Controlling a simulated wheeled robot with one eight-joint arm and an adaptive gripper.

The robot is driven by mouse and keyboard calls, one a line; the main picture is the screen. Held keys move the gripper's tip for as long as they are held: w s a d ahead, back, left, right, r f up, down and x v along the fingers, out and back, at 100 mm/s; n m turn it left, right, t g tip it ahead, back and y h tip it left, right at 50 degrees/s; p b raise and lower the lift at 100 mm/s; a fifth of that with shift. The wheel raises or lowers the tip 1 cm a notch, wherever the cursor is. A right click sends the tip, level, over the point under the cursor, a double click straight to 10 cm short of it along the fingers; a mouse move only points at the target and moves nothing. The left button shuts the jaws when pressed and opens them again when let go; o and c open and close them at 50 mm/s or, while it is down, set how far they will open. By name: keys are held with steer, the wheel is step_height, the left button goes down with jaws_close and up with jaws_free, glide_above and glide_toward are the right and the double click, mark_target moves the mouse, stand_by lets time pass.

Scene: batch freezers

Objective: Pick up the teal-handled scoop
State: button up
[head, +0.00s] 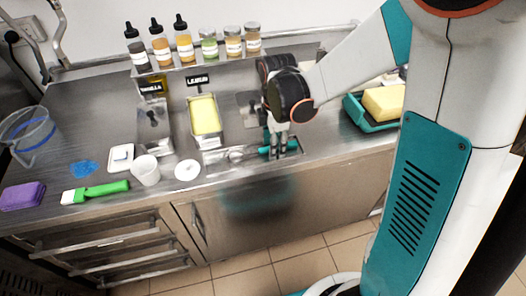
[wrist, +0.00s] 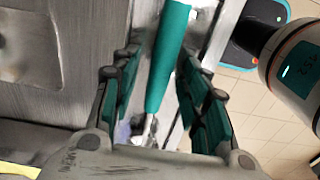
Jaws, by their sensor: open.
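The teal-handled scoop lies near the front edge of the steel counter (head: 235,178). Its metal end (head: 237,157) points left in the head view, and its teal handle (head: 264,151) runs under my gripper (head: 278,152). In the wrist view, the teal handle (wrist: 168,60) runs between the two open fingers of my gripper (wrist: 158,68). The fingers are on either side of the handle, with a visible gap to the right finger. Part of the handle is hidden by the fingers in the head view.
A tub of yellow gelato (head: 204,115), a white cup (head: 146,170) and a white disc (head: 187,170) stand left of the scoop. A teal tray (head: 372,122) with a yellow block (head: 384,102) is to the right. Several bottles and jars line the back shelf.

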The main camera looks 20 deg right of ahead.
jaws_close()
steer(key=shift+r, duration=0.1)
